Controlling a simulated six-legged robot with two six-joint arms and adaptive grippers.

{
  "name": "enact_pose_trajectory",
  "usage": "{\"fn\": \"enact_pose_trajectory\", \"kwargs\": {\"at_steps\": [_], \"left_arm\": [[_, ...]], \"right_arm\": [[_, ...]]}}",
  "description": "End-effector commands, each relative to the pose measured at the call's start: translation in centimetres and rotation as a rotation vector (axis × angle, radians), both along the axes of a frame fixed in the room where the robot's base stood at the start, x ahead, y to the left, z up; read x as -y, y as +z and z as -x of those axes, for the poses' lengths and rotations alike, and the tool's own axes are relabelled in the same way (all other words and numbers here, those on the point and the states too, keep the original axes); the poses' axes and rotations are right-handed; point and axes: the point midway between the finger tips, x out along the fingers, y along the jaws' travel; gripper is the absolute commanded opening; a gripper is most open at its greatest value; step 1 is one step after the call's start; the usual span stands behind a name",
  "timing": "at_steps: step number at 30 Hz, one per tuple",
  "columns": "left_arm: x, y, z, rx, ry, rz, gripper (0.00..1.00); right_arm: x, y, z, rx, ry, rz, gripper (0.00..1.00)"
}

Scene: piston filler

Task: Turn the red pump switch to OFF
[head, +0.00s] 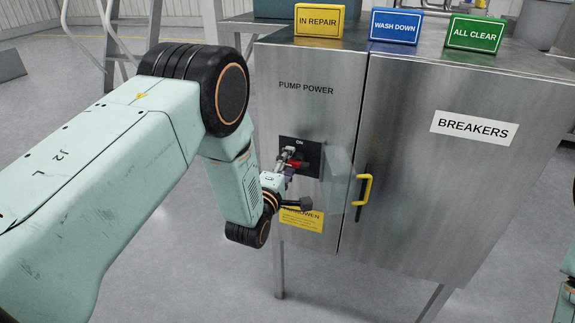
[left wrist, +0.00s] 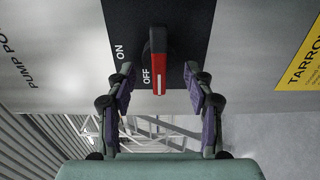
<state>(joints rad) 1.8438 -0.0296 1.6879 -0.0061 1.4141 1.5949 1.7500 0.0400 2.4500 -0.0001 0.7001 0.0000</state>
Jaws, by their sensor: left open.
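The pump switch has a black plate (left wrist: 185,22) and a red handle (left wrist: 158,72) with a black upper part. In the left wrist view the handle points down the picture, its red end beside the word OFF; ON is printed farther left. In the head view the red handle (head: 299,164) is partly hidden by my left gripper (head: 287,158). My left gripper (left wrist: 159,76) is open, with a finger on either side of the handle and visible gaps to it. My right gripper is out of view.
The switch is on a steel cabinet (head: 450,190) labelled PUMP POWER and BREAKERS. A yellow door handle (head: 364,190) sticks out right of the switch. Yellow, blue and green signs stand on top. A yellow label (head: 302,222) is below the switch.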

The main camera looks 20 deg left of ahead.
Motion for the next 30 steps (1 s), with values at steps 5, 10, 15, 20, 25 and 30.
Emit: {"fn": "enact_pose_trajectory", "kwargs": {"at_steps": [5, 10, 15, 20, 25, 30], "left_arm": [[0.0, 0.0, 0.3, 0.000, 0.000, 0.000, 0.53], [-0.1, 0.0, 2.4, -0.002, 0.000, 0.000, 0.53], [-0.2, -0.1, 5.7, -0.004, 0.000, 0.000, 0.53], [-0.3, -0.1, 8.7, -0.004, 0.000, 0.000, 0.53], [-0.4, 0.0, 11.0, -0.002, 0.000, 0.000, 0.53], [-0.4, 0.0, 11.9, 0.000, 0.000, 0.000, 0.53]], "right_arm": [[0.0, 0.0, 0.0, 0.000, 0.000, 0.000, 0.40], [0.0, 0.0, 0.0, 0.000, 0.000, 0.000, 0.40], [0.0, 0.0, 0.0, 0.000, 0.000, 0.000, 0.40], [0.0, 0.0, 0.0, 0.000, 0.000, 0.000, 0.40], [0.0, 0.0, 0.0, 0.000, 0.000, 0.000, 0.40], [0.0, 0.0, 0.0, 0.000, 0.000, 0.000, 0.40]]}}
